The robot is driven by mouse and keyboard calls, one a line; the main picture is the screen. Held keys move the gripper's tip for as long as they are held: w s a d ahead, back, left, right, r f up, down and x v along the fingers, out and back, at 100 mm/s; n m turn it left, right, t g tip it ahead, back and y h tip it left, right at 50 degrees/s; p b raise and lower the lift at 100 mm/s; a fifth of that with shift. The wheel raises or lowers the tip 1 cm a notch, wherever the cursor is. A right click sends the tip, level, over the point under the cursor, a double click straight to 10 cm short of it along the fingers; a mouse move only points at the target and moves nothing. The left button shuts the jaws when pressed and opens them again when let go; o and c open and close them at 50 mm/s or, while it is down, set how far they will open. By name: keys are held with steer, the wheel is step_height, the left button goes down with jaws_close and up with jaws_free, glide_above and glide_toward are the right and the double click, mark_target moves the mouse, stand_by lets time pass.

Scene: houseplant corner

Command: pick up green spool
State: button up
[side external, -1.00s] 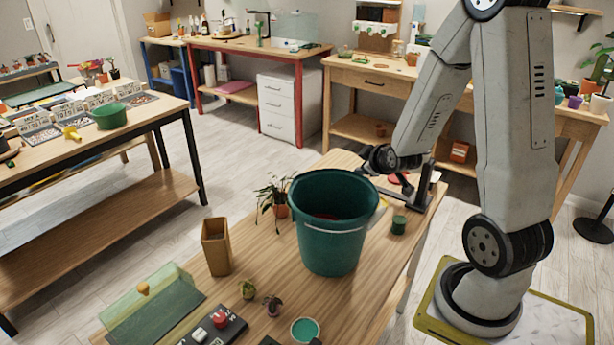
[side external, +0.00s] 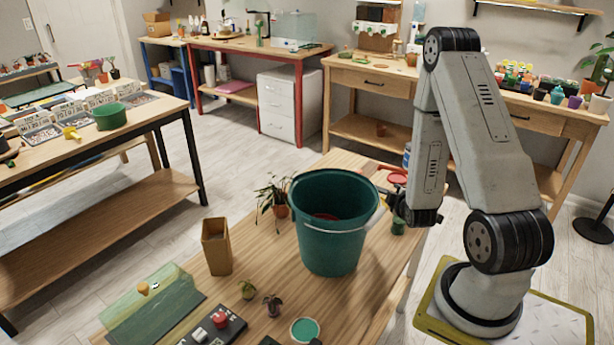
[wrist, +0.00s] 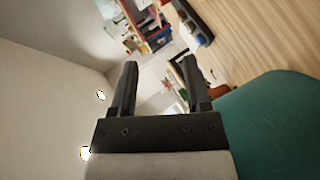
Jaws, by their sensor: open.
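The green spool (side external: 398,226) is a small dark green cylinder standing on the wooden table (side external: 262,262), to the right of the large teal bucket (side external: 334,245). In the side view its top is partly covered by my wrist. My gripper (side external: 385,196) is low beside the bucket's right rim, its fingers pointing left and partly hard to make out. In the wrist view my gripper (wrist: 158,70) has its two black fingers apart with nothing held between them. The teal bucket (wrist: 270,125) fills the lower right there. I do not see the spool in that view.
The bucket, with its wire handle, stands tall close to my gripper. A potted plant (side external: 276,199) is behind it to the left. A red round item (side external: 398,177) lies at the table's far end. A tan pot (side external: 216,246) and a teal-topped round item (side external: 304,330) are nearer the front.

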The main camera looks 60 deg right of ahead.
steer(key=n+h, duration=0.1)
steer(key=n, duration=0.1)
glide_toward(401, 225)
steer(key=shift+w+d+r, duration=0.1)
steer(key=shift+w+d, duration=0.45)
steer(key=shift+w, duration=0.05)
steer(key=shift+s+a+f, duration=0.4)
steer(key=shift+s, duration=0.1)
steer(key=shift+x, duration=1.25)
steer(key=shift+d, duration=0.1)
steer(key=shift+x, duration=2.55)
jaws_close()
